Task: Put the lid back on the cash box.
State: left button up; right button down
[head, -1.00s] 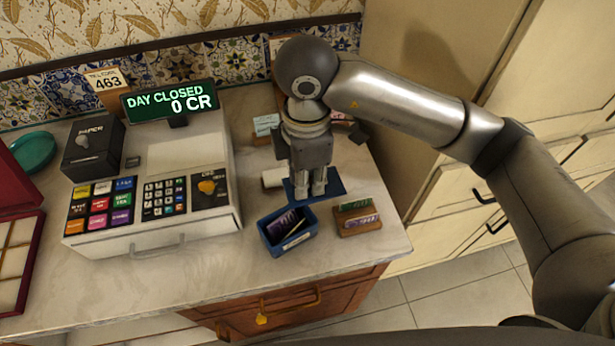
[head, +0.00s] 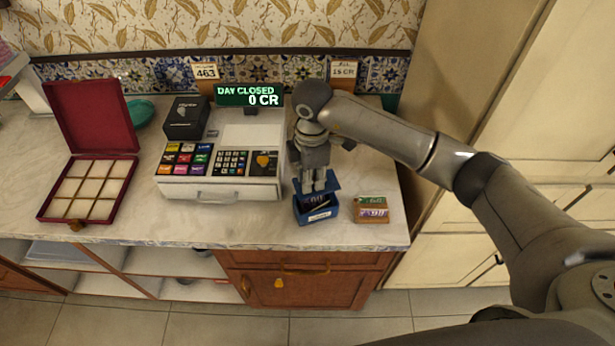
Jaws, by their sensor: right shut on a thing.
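The cash box (head: 318,216) is a small open blue box with a pale label on its front, standing on the marble counter near its front edge. Dark purple cards show inside it. My right gripper (head: 314,187) points down just over the back of the box, shut on the flat blue lid (head: 334,181). The lid is partly hidden by the fingers and appears at or above the box's back rim; I cannot tell whether they touch. My left gripper is not in view.
A wooden card holder (head: 372,211) stands just right of the box. The cash register (head: 221,189) is close on the left. Farther left are a black box (head: 187,118) and an open red case (head: 93,187). The counter's front edge (head: 230,242) lies near.

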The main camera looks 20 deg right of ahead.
jog(key=shift+f, duration=0.5)
jog(key=shift+f+b, duration=0.35)
jog(key=shift+b, duration=0.15)
notch_tip(320, 180, down, 4)
jog(key=b, duration=0.3)
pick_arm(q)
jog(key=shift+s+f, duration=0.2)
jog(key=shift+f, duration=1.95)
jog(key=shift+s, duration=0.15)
pick_arm(e)
jog(key=shift+f, duration=0.2)
jog(key=c, duration=1.2)
grip_release()
jog(key=shift+c, duration=0.2)
